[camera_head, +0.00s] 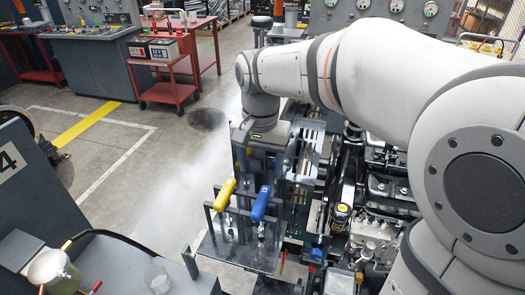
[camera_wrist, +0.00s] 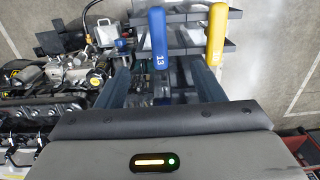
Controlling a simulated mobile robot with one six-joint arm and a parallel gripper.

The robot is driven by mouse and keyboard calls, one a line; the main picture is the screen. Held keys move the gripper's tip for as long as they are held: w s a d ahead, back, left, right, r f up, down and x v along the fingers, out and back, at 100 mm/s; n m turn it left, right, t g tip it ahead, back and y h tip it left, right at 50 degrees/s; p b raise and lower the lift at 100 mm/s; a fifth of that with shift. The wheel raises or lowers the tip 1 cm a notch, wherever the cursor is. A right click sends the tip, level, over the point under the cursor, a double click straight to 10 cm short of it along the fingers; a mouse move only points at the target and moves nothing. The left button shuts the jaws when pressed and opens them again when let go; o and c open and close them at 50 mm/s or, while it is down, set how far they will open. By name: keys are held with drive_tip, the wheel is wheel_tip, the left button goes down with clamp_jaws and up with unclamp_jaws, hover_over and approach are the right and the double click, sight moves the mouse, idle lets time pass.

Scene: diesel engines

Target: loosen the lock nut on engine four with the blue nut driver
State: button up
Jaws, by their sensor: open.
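The blue nut driver (camera_head: 261,203) rests with its handle up in a dark rack (camera_head: 240,255), to the right of a yellow-handled driver (camera_head: 225,194). In the wrist view the blue handle (camera_wrist: 158,40) bears the number 13 and lies in line with the gap between my fingers, the yellow handle (camera_wrist: 216,35) further right. My gripper (camera_wrist: 164,78) is open and empty, close to the rack. I cannot tell its exact distance from the blue handle. The engine (camera_head: 375,190) stands to the right, partly hidden by my arm. I cannot make out the lock nut.
A dark panel marked 4 (camera_head: 10,165) stands at the left. A red cart (camera_head: 168,75) stands further back.

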sight(261, 199)
wheel_tip(261, 199, down, 11)
drive_tip(key=b, duration=0.8)
drive_tip(key=shift+s+r, duration=0.1)
drive_tip(key=shift+s, duration=0.05)
drive_tip(key=shift+c, duration=0.5)
clamp_jaws()
idle(0.5)
idle(0.9)
wheel_tip(261, 199, up, 16)
drive_tip(key=p, duration=1.2)
drive_tip(key=shift+p, duration=0.4)
